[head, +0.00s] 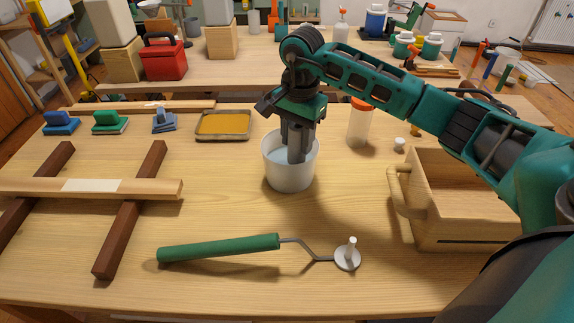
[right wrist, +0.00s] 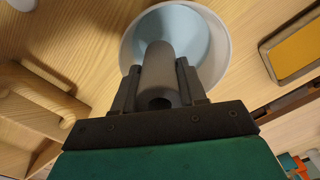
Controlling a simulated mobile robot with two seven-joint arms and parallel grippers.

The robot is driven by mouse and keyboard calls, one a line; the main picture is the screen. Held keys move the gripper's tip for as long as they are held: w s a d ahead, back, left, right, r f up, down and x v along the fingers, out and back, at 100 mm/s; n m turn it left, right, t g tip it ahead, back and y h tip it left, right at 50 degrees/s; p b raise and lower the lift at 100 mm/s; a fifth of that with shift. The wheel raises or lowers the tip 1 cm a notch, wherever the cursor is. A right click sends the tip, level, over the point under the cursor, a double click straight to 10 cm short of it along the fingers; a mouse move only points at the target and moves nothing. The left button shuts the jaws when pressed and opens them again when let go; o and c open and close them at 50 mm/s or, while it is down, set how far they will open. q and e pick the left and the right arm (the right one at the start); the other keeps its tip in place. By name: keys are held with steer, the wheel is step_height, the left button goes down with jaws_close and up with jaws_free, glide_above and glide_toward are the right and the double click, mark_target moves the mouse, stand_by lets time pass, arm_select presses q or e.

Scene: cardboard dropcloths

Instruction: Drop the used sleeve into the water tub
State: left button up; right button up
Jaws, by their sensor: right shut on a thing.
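The water tub (head: 289,175) is a white round bucket with light blue water near the middle of the table. It also shows in the right wrist view (right wrist: 215,75). My right gripper (head: 296,155) points down into the mouth of the tub. In the right wrist view it is shut on the used sleeve (right wrist: 158,68), a dark grey hollow cylinder held between the fingers over the tub. In the head view the fingers mostly hide the sleeve, and I cannot tell whether it touches the water. My left gripper is not in view.
A roller frame with a green handle (head: 220,248) lies in front of the tub. A wooden box (head: 465,230) stands to the right. A clear jar with an orange lid (head: 360,125) stands behind right, a yellow tray (head: 223,125) behind left. A board on dark bars (head: 140,189) lies left.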

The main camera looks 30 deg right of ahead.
steer(key=o, duration=1)
step_height(320, 180, up, 13)
steer(key=shift+s, duration=0.15)
